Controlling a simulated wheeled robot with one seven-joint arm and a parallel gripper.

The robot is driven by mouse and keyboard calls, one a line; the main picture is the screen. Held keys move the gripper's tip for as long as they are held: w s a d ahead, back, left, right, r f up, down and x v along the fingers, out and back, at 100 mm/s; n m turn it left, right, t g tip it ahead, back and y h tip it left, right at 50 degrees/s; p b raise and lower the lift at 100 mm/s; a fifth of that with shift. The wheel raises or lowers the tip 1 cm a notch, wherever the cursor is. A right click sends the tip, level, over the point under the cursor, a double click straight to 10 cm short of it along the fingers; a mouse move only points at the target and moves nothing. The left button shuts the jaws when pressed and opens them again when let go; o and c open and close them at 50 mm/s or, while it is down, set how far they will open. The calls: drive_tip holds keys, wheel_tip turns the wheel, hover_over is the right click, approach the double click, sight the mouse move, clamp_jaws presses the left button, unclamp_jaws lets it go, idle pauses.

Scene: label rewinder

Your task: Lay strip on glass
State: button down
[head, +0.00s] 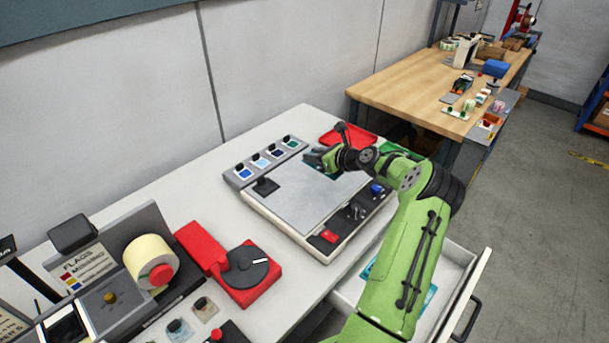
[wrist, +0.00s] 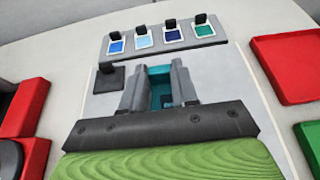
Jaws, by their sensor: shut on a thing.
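The glass (head: 300,204) is the pale grey top of a low boxed unit on the white table. It also shows in the wrist view (wrist: 100,103), around my gripper. My gripper (head: 314,160) is over the far part of the glass. In the wrist view my gripper (wrist: 160,72) is shut on a teal strip (wrist: 160,92), seen between the two grey fingers. My fingers and palm hide much of the strip. I cannot tell whether the strip touches the glass.
A black block (head: 265,187) sits at the glass's left corner. A grey rack (head: 264,163) with several colour swatches stands behind. A red tray (head: 347,136) and green tray (head: 402,151) lie beyond. Knobs and a red button (head: 329,236) line the front. An open drawer (head: 458,283) juts out below.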

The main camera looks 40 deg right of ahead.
sight(314, 182)
wheel_tip(314, 182, down, 8)
drive_tip(key=shift+r, duration=0.2)
drive_tip(key=shift+f+b, duration=0.15)
drive_tip(key=shift+b, duration=0.2)
drive_tip(key=c, duration=0.9)
unclamp_jaws()
drive_tip(key=shift+o, duration=0.2)
